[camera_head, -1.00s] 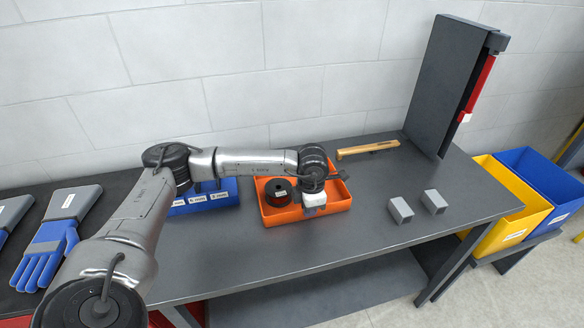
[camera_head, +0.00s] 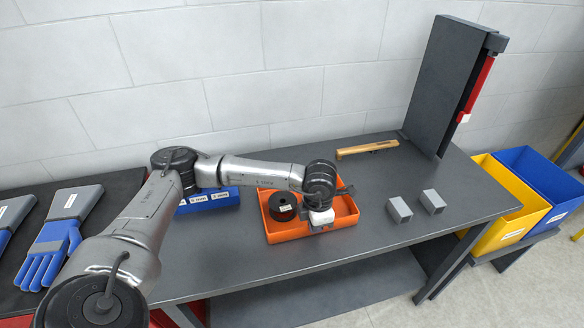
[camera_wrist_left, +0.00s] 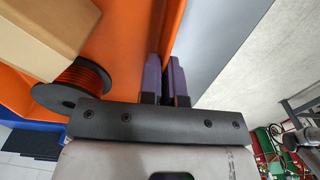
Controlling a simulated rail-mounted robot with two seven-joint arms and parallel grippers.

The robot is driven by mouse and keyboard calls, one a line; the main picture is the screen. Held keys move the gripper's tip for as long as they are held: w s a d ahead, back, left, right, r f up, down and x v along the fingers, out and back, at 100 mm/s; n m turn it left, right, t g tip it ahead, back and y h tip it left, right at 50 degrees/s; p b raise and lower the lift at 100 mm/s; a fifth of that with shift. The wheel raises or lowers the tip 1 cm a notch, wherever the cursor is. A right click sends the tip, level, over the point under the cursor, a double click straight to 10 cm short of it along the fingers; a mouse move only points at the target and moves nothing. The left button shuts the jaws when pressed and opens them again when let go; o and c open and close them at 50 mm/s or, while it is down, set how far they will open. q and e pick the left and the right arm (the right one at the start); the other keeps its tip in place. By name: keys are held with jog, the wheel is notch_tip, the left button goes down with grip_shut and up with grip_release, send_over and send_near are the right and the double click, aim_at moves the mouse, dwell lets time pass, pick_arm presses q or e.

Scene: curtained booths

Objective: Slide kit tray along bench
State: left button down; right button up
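The orange kit tray (camera_head: 345,221) lies on the dark grey bench (camera_head: 235,255), right of the blue bin. A black spool (camera_head: 283,206) stands inside its left part. In the left wrist view the tray (camera_wrist_left: 140,45), the spool with reddish winding (camera_wrist_left: 75,82) and a tan block (camera_wrist_left: 40,30) show. My left gripper (camera_head: 320,225) is at the tray's near wall. In the wrist view its two purple fingers (camera_wrist_left: 165,80) are close together, one on each side of the orange wall. The arm hides part of the tray. My right gripper is not in view.
Two grey blocks (camera_head: 399,210) (camera_head: 433,201) sit right of the tray, with a short clear gap. A wooden-handled tool (camera_head: 367,149) lies behind. A dark upright panel (camera_head: 440,85) stands at the back right. A blue labelled bin (camera_head: 210,200) is left of the tray.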

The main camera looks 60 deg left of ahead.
pick_arm(q)
jog(key=shift+s+d, duration=0.25)
jog(key=shift+d, duration=0.75)
jog(key=shift+s+d+p, duration=0.2)
jog(key=shift+s+d, duration=0.05)
jog(key=shift+d, duration=0.7)
jog(key=shift+s+d+p, duration=0.2)
jog(key=shift+d, duration=0.7)
jog(key=c, duration=1.2)
grip_release()
jog(key=shift+c, duration=0.2)
notch_tip(320, 180, up, 14)
jog(key=p, duration=0.2)
